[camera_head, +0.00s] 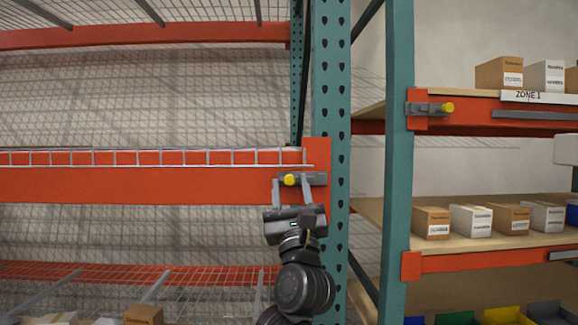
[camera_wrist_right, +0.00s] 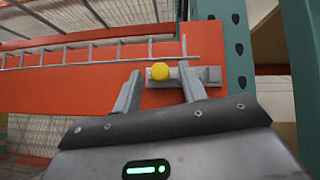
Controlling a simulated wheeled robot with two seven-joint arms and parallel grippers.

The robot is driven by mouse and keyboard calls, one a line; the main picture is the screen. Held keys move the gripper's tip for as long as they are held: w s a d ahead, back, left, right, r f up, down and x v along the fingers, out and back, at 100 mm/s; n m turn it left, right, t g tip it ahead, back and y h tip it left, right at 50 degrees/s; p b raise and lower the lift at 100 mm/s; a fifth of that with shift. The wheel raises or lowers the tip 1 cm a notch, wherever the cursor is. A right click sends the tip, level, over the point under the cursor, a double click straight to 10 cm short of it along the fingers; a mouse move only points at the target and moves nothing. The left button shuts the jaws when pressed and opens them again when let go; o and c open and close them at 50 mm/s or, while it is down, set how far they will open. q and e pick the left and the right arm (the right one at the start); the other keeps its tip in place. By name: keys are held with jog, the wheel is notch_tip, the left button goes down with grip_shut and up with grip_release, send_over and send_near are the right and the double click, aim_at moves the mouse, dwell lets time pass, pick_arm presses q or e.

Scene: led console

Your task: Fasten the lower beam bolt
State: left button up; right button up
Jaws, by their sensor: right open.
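The lower beam bolt has a yellow head (camera_head: 290,180) and sits on a grey bracket (camera_head: 317,179) at the right end of the orange lower beam (camera_head: 160,185). My right gripper (camera_head: 291,184) is in front of it with its fingers open, one on each side of the yellow head. In the right wrist view the yellow bolt head (camera_wrist_right: 160,71) shows between the two open fingertips (camera_wrist_right: 161,78), with gaps on both sides. The right finger overlaps the grey bracket (camera_wrist_right: 210,75) in that view; I cannot tell whether it touches. My left gripper is not in view.
A teal upright (camera_head: 330,80) stands just right of the bracket. Another yellow bolt (camera_head: 447,107) shows on the right rack's upper orange beam. Boxes (camera_head: 472,220) stand on the right shelves. Wire mesh (camera_head: 150,100) lies behind the beam.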

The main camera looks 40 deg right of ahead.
jog(key=shift+p+x, duration=0.35)
jog(key=shift+x, duration=0.8)
jog(key=shift+c, duration=0.4)
